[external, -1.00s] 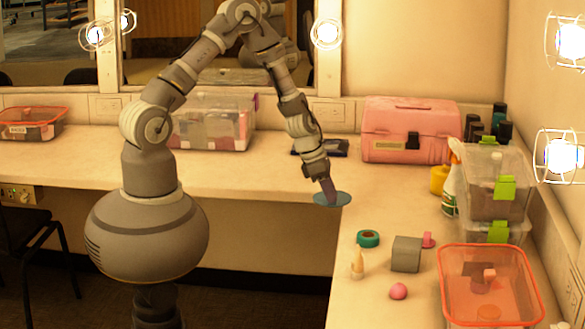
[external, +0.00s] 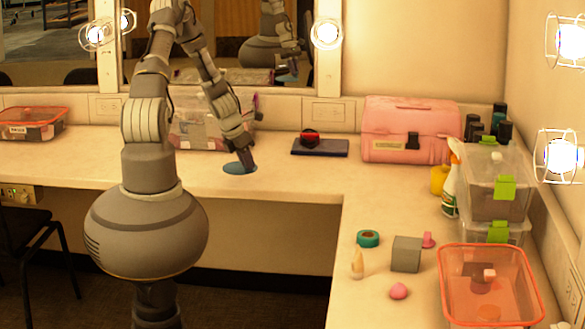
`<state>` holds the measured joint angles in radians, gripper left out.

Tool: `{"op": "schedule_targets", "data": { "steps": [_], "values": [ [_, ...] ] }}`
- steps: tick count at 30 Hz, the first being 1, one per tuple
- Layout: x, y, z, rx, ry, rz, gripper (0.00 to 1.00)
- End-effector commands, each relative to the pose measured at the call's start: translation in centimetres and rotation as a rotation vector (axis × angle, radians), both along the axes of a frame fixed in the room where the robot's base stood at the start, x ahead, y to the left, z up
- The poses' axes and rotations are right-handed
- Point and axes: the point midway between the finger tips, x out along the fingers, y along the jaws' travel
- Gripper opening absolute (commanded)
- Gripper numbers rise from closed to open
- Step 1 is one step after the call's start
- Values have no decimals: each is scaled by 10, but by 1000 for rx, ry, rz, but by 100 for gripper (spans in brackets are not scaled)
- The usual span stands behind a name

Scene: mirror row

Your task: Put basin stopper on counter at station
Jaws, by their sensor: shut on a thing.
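The basin stopper is a flat blue disc (external: 232,169) at the back counter, left of the middle of the view. My gripper (external: 246,165) points down at it and is shut on it near its right side. The disc lies flat at or just above the counter (external: 290,181); I cannot tell whether it touches the surface. The fingertips are small here and partly merge with the disc.
A dark flat pad with a red round item (external: 310,138) lies to the right, beside a pink case (external: 410,131). A clear bin (external: 190,135) stands behind my arm. The right counter holds a grey block (external: 407,254), tape (external: 368,238) and an orange-rimmed bin (external: 490,290).

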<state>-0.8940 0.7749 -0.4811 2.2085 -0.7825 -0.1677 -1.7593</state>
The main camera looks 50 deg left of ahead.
Motion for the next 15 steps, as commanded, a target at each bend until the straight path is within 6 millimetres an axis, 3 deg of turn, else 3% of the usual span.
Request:
{"op": "schedule_targets", "data": {
  "steps": [5, 15],
  "values": [
    [29, 9, -1, 4, -3, -6, 0],
    [125, 47, -13, 5, -2, -6, 0]
  ]
}}
